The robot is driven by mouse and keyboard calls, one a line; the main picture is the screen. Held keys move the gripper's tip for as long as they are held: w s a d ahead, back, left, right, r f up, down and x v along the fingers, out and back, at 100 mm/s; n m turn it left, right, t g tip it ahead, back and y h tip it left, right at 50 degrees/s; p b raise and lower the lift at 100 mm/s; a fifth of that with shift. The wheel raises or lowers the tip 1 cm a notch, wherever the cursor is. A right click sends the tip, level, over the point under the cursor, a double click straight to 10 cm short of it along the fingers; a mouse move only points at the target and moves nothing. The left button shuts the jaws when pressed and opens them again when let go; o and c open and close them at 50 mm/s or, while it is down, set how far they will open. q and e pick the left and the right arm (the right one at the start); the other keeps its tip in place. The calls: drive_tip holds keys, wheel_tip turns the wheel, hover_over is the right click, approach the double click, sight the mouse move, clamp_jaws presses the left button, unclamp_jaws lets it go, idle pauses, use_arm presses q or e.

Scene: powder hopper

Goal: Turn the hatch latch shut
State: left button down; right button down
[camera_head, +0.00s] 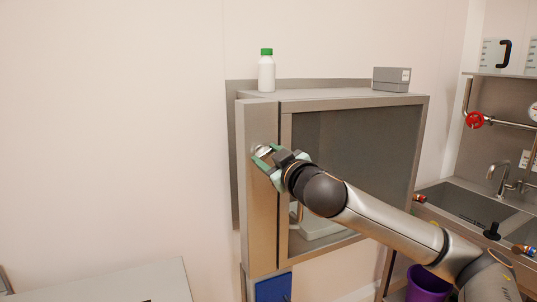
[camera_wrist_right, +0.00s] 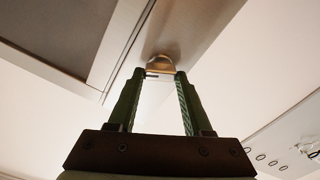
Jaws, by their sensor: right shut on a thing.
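A grey metal cabinet (camera_head: 345,104) stands against the wall in the head view, with a framed dark front. On its left front strip is a small round metallic latch knob (camera_head: 263,150). In the right wrist view the knob (camera_wrist_right: 160,63) shows as a shiny dome on the metal strip, between the fingertips. My right gripper (camera_head: 265,159) has its green fingers at the knob and is shut on it; its fingers (camera_wrist_right: 159,76) partly hide it. The latch's turn angle cannot be told. My left gripper is not in view.
A white bottle with a green cap (camera_head: 266,73) and a grey box (camera_head: 391,79) stand on the cabinet. A sink (camera_head: 465,203), red valve (camera_head: 475,120) and purple bin (camera_head: 427,284) are at right. A pale surface (camera_head: 130,284) is at lower left.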

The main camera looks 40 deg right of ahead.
drive_tip(key=n+p, duration=0.1)
drive_tip(key=n, duration=0.6)
drive_tip(key=shift+a+p, duration=0.1)
drive_tip(key=shift+p, duration=0.2)
drive_tip(key=n, duration=0.5)
drive_tip(key=shift+f, duration=0.15)
drive_tip(key=shift+n, duration=0.3)
drive_tip(key=shift+c, duration=1.6)
unclamp_jaws()
